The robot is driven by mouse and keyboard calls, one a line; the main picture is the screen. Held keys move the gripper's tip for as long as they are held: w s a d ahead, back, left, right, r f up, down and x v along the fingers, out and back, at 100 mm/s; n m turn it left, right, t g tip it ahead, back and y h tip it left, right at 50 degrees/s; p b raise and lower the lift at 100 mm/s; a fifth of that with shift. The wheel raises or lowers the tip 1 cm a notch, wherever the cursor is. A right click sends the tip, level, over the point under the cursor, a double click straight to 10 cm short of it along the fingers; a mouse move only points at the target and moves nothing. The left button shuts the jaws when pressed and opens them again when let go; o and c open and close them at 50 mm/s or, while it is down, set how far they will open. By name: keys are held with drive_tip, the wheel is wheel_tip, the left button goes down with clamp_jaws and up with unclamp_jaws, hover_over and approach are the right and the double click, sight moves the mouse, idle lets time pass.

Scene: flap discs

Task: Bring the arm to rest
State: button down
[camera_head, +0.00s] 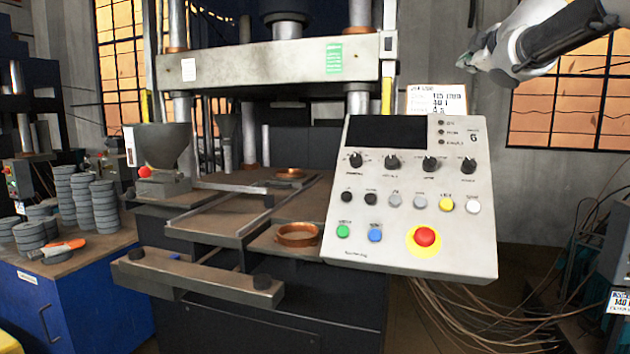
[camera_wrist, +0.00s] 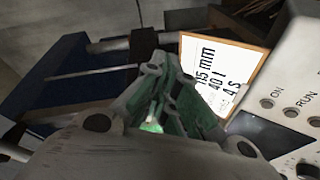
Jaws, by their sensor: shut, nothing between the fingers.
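My arm reaches in from the upper right of the head view. My gripper (camera_head: 466,62) hangs in the air there, above and to the right of the control panel (camera_head: 400,250), touching nothing. In the wrist view my gripper (camera_wrist: 152,126) shows green-lined fingers drawn together with nothing between them. The control panel also shows at the right edge of the wrist view (camera_wrist: 285,60), with its dark display and lamps partly cut off.
A press (camera_head: 270,62) stands in the middle, with a copper-coloured ring (camera_head: 298,234) on its table. A sign card (camera_head: 437,98) stands behind the panel. Stacks of grey discs (camera_head: 104,205) sit on a blue cabinet (camera_head: 90,300) at left. Loose cables (camera_head: 470,310) lie at lower right.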

drive_tip(key=s+d+f+m+g+h, duration=0.1)
drive_tip(key=s+d+f+m+g, duration=0.15)
drive_tip(key=s+f, duration=0.4)
drive_tip(key=s+d+f+m+g+h, duration=0.1)
drive_tip(key=s+d+f+m+g, duration=0.2)
drive_tip(key=f, duration=0.6)
drive_tip(key=s+d+f+m+g+h, duration=0.1)
drive_tip(key=s+f+m+g, duration=0.25)
drive_tip(key=s+f, duration=0.3)
drive_tip(key=s+a+f+m+g+y, duration=0.1)
drive_tip(key=s+a+f, duration=0.3)
drive_tip(key=s+f, duration=0.4)
drive_tip(key=s+a+f+m+g+y, duration=0.2)
drive_tip(key=s+f, duration=0.5)
drive_tip(key=s, duration=0.5)
drive_tip(key=shift+s+a+f+m+g+y, duration=0.35)
drive_tip(key=shift+a+y, duration=0.25)
drive_tip(key=shift+a, duration=0.75)
drive_tip(key=shift+w, duration=0.1)
